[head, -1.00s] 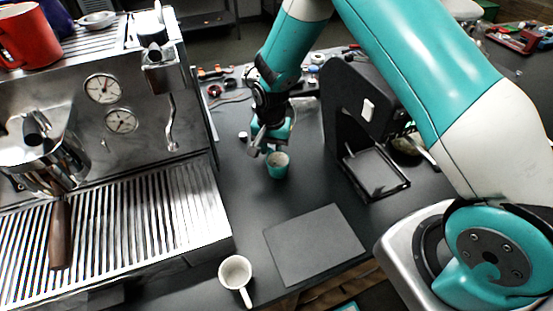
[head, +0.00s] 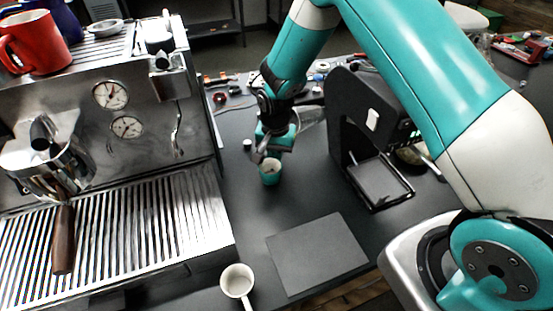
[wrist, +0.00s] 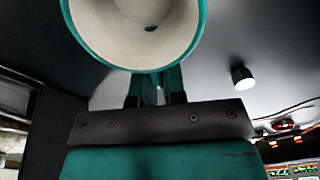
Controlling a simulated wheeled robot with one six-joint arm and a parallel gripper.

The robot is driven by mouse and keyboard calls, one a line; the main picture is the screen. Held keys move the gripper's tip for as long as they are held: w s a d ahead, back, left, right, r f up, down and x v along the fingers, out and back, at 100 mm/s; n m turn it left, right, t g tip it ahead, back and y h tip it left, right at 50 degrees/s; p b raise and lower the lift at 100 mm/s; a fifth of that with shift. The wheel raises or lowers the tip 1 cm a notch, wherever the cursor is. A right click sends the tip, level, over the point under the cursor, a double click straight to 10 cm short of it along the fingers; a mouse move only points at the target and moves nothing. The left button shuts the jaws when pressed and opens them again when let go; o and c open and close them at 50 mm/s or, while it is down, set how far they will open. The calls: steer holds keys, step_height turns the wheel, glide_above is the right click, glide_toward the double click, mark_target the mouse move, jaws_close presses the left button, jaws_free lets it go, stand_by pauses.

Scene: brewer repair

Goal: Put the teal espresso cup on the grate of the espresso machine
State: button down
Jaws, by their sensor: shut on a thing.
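The teal espresso cup (head: 270,174) is at my gripper (head: 268,155), over the dark table between the espresso machine (head: 150,120) and a black machine. My gripper is shut on the cup. In the wrist view the teal cup (wrist: 135,30) fills the top, with its pale inside and a small dark spot in it facing the camera. The gripper's fingers (wrist: 155,88) meet the cup's near side. The grate (head: 150,225) of the espresso machine is at lower left, with a portafilter handle (head: 63,240) above part of it. I cannot tell how far the cup is above the table.
A white mug (head: 237,281) stands at the front, near the grate's corner. A flat dark mat (head: 317,253) lies to its right. The black machine (head: 365,130) stands right of my gripper. A red mug (head: 38,42) is on top of the espresso machine. Small parts lie at the back.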

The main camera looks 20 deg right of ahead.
step_height(320, 180, up, 25)
steer(key=p, duration=0.1)
steer(key=shift+p, duration=0.35)
steer(key=shift+f, duration=0.15)
steer(key=m+b, duration=0.9)
steer(key=m, duration=0.7)
glide_above(303, 180)
step_height(303, 180, down, 6)
step_height(303, 180, down, 19)
steer(key=shift+f+p, duration=0.2)
steer(key=shift+p, duration=0.55)
